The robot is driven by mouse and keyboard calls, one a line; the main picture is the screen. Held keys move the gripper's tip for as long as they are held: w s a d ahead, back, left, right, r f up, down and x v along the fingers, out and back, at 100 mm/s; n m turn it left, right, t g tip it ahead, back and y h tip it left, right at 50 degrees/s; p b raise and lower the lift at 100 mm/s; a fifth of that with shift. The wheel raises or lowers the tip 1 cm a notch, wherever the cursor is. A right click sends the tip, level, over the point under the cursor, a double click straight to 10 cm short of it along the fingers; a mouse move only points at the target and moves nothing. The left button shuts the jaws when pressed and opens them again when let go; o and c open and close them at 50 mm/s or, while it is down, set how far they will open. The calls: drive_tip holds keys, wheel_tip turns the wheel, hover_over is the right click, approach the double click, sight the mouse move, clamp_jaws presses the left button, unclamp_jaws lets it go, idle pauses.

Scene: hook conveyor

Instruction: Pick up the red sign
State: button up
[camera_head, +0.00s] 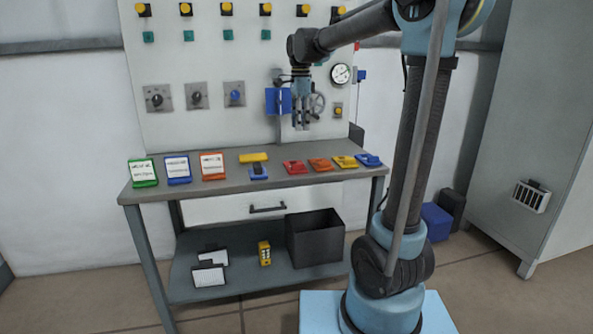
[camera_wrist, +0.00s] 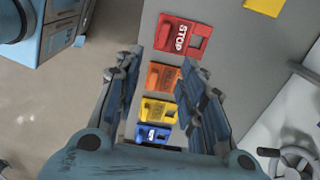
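The red sign (camera_head: 295,167) lies flat on the table top, left of the orange sign. In the wrist view the red sign (camera_wrist: 183,38) shows the word STOP and lies beyond my fingertips. My gripper (camera_head: 301,120) is above the table, in front of the panel, apart from the sign. In the wrist view my gripper (camera_wrist: 160,62) has its two fingers spread wide with nothing between them. The orange sign (camera_wrist: 162,77), yellow sign (camera_wrist: 158,111) and blue sign (camera_wrist: 153,133) show below, between the fingers.
The grey table (camera_head: 225,186) also bears upright green (camera_head: 143,172), blue (camera_head: 177,169) and orange-red (camera_head: 212,165) framed cards, and a yellow piece (camera_head: 253,157) by a blue one. A panel (camera_head: 200,60) with knobs, a gauge and a handwheel (camera_head: 317,104) stands behind. A black bin (camera_head: 315,238) is below.

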hover_over(298, 164)
drive_tip(key=f, duration=1)
drive_tip(key=shift+d+f, duration=0.2)
drive_tip(key=shift+d, duration=0.2)
drive_tip(key=f, duration=0.4)
drive_tip(key=shift+w+a+f, duration=0.15)
drive_tip(key=shift+w+a, duration=0.1)
drive_tip(key=shift+a, duration=0.15)
drive_tip(key=shift+f, duration=0.5)
clamp_jaws()
